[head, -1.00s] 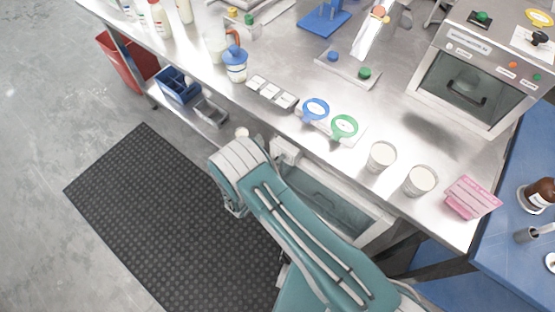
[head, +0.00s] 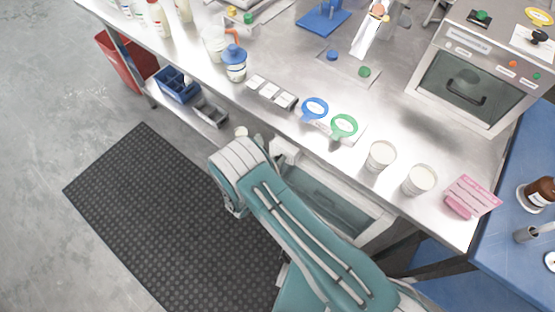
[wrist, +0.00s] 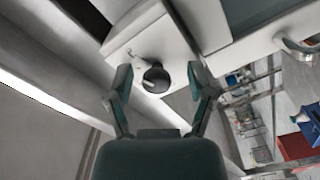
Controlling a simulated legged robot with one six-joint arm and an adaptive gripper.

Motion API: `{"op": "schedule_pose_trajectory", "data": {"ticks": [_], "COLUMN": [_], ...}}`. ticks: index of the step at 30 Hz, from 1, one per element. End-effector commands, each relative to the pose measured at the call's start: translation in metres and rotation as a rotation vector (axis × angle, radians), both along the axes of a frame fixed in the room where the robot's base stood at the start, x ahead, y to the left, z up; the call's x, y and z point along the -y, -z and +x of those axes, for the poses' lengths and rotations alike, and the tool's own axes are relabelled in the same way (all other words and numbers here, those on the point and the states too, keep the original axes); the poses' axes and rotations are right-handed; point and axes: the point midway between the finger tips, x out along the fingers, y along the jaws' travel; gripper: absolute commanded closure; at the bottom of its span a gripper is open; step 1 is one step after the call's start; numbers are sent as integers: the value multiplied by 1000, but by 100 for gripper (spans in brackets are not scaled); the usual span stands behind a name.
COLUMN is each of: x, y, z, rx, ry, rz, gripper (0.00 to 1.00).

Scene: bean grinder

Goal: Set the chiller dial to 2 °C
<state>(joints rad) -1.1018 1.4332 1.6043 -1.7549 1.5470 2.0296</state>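The chiller dial (wrist: 156,80) is a round black knob with a light pointer mark, seen in the wrist view on the end of a white panel. That panel belongs to the chiller (wrist: 130,48). My gripper (wrist: 158,70) is open, with one finger to each side of the dial and visible gaps between. I cannot tell how far the fingertips are from it in depth. No scale figures are readable. In the head view the chiller (head: 372,232) sits under the bench with a glass front, and my arm hides the dial and gripper.
The steel bench (head: 290,140) hangs over the chiller. Two white cups (head: 380,156) and a pink card holder (head: 470,196) stand near its front edge. A bar handle (wrist: 298,47) juts from the chiller front. A black mat (head: 150,215) covers open floor at left.

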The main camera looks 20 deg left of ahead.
Motion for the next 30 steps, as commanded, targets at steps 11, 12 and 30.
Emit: {"op": "schedule_pose_trajectory", "data": {"ticks": [11, 12, 30], "x": [-6, -8, -34], "y": [-2, -2, 0], "z": [-12, -19, -113], "rx": [3, 3, 2], "ry": [-4, -6, -1], "rz": [2, 2, 0], "gripper": [29, 29, 29]}}
